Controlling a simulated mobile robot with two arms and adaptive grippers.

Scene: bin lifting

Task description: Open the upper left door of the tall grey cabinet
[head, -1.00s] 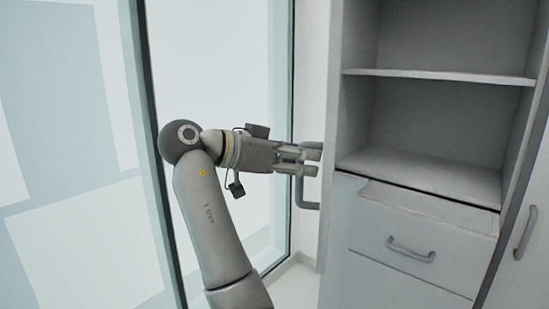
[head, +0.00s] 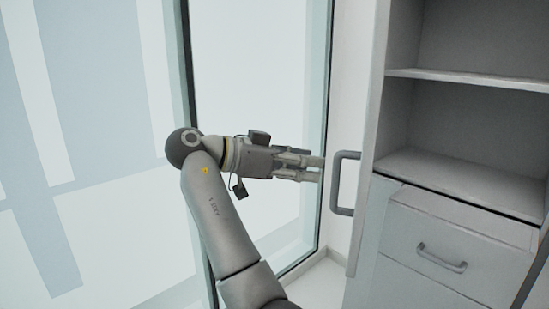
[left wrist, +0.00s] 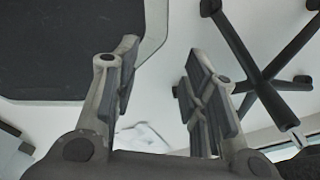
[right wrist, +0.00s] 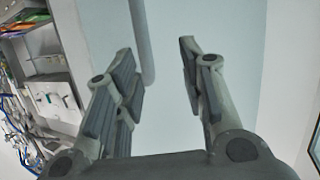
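The tall grey cabinet (head: 455,73) stands at the right of the head view, with its shelves exposed. Its upper left door (head: 376,112) stands swung out, seen nearly edge-on. The door's grey handle (head: 345,183) sticks out to the left. My right gripper (head: 321,169) is just left of the handle, apart from it and empty. In the right wrist view, my right gripper (right wrist: 158,62) is open, with a grey bar, apparently the handle (right wrist: 146,40), beyond the fingers. My left gripper (left wrist: 163,65) is open and empty in the left wrist view; it is outside the head view.
A drawer with a handle (head: 441,258) is below the open shelves. A glass partition with a dark frame (head: 197,90) stands behind my right arm. In the left wrist view, a dark chair base (left wrist: 262,75) stands on the floor, and a dark panel (left wrist: 60,45) fills the upper left.

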